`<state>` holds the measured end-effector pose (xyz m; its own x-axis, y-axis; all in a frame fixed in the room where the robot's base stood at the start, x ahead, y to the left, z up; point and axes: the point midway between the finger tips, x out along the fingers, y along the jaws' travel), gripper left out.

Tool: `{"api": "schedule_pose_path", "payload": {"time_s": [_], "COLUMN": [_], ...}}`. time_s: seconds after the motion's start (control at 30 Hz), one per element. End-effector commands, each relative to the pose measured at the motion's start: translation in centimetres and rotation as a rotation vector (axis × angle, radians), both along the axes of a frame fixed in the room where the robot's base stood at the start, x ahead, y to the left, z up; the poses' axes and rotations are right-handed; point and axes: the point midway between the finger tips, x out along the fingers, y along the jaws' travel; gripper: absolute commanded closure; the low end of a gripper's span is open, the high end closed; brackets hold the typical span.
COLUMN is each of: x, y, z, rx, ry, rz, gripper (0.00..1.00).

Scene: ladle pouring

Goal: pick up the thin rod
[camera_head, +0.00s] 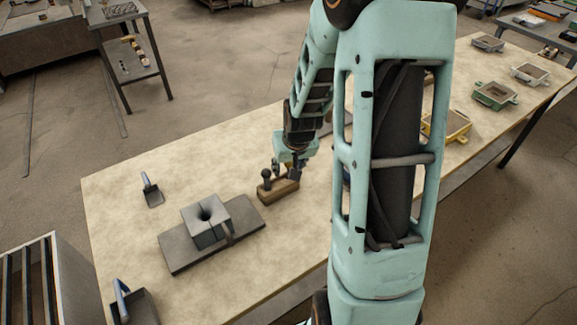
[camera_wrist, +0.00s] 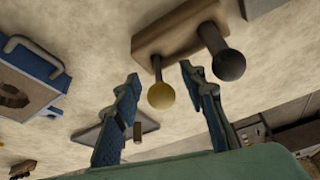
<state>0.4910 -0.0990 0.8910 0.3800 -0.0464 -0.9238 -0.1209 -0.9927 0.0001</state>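A wooden block (camera_head: 284,191) stands on the table under my gripper, and it also shows in the wrist view (camera_wrist: 168,36). Two ball-ended rods stick out of it. The thinner one has a yellowish ball (camera_wrist: 161,95), and the thicker dark one (camera_wrist: 225,60) is to its right. The dark one shows in the head view (camera_head: 266,180); the thin rod cannot be made out there. My gripper (camera_wrist: 160,72) is open, its blue fingers apart on either side of the thin rod. The dark rod lies outside the right finger. No contact with the thin rod is visible.
A grey mould block with a funnel hole (camera_head: 205,222) sits on a grey plate (camera_head: 180,256) left of the wooden block. Blue-handled tools (camera_head: 152,193) lie at left. A yellow frame box (camera_head: 447,126) and others stand at right. The table's upper left is clear.

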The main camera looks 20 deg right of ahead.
Motion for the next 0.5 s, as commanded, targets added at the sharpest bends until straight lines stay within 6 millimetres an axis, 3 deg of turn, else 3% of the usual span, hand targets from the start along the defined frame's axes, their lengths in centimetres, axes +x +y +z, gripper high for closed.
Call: {"api": "schedule_pose_path", "payload": {"time_s": [0.07, 0.3, 0.5], "x": [0.00, -0.01, -0.01], "y": [0.00, 0.00, 0.00], "z": [0.01, 0.02, 0.04], "rx": [0.000, 0.000, 0.000], "ry": [0.000, 0.000, 0.000], "rz": [0.000, 0.000, 0.000], "gripper": [0.73, 0.99, 1.00]}}
